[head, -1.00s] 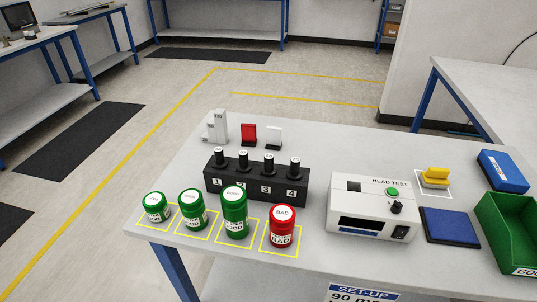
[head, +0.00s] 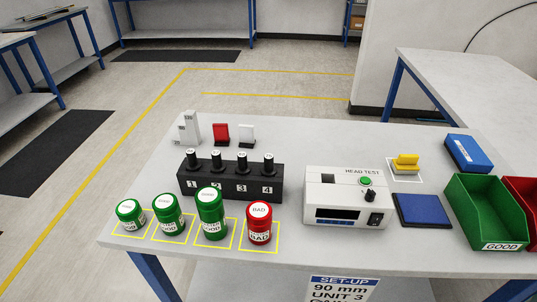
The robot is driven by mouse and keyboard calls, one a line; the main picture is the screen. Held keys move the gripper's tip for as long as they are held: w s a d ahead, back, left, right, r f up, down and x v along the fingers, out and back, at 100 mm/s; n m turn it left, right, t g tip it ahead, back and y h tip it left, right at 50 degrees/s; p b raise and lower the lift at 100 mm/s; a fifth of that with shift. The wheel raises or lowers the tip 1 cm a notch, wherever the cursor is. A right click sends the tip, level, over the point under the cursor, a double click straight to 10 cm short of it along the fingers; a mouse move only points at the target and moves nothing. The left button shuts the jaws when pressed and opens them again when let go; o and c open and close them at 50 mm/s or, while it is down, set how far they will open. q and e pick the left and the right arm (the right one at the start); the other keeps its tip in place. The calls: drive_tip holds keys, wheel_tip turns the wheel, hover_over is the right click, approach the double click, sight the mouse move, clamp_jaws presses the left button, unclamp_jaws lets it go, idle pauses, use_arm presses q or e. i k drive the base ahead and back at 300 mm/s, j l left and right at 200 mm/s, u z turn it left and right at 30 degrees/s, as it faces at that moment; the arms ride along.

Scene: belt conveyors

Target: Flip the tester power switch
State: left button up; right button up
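The tester (head: 335,197) is a white box marked HEAD TEST, standing on the grey table right of centre in the head view. Its front has a dark display (head: 337,214). A black power switch (head: 375,219) is at the lower right of the front; its position is too small to tell. A green button (head: 365,181) and a black knob (head: 370,195) are above the switch. Neither of my grippers is in view.
A black numbered rack (head: 230,187), green canisters (head: 210,223) and a red BAD canister (head: 259,225) stand left of the tester. A blue pad (head: 422,210), yellow part (head: 405,162), blue box (head: 467,154) and green bin (head: 486,215) are on its right.

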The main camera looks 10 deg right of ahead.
sight(375, 220)
drive_tip(key=z, duration=1.2)
